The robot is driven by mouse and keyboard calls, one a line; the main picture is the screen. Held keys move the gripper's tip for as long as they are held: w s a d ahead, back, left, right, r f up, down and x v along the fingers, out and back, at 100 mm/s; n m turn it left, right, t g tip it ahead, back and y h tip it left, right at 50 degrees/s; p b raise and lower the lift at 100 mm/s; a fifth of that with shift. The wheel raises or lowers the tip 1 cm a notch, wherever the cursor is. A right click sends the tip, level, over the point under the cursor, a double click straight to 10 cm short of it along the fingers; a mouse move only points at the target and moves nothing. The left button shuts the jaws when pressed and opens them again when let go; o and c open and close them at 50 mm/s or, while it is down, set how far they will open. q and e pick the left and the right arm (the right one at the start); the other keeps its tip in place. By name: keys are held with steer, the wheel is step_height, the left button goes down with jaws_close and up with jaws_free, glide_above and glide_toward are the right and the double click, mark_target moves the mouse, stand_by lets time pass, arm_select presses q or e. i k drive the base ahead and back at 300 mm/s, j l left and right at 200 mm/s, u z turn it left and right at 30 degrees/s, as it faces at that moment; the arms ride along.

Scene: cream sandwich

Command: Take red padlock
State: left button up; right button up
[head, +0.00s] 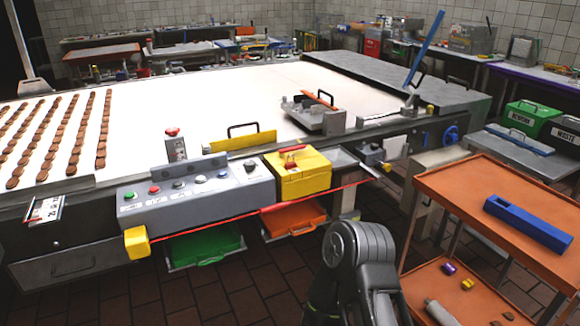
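I cannot clearly make out a red padlock. A yellow box (305,184) stands at the right end of the grey control panel, and a small red item (291,151) sits on its top. That item is too small to tell whether it is a padlock or a handle. A purple item (448,268) and a small yellow item (467,284) lie on the lower shelf of the orange cart, with a tiny red item (509,315) nearer the front. My dark arm shows at the bottom middle. Neither gripper is in view.
The orange cart (455,180) stands at the right with a blue block (528,222) on top. A red cord (230,219) runs along the front of the panel (150,210). Green (205,245) and orange (293,218) cases sit below. Tiled floor is open in front.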

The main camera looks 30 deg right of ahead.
mark_target(288, 166)
steer(key=z, duration=1.85)
steer(key=i+j, duration=0.15)
steer(key=i, duration=0.25)
steer(key=i+j, duration=0.15)
steer(key=i, duration=0.25)
steer(key=i+j, duration=0.15)
steer(key=i, duration=0.25)
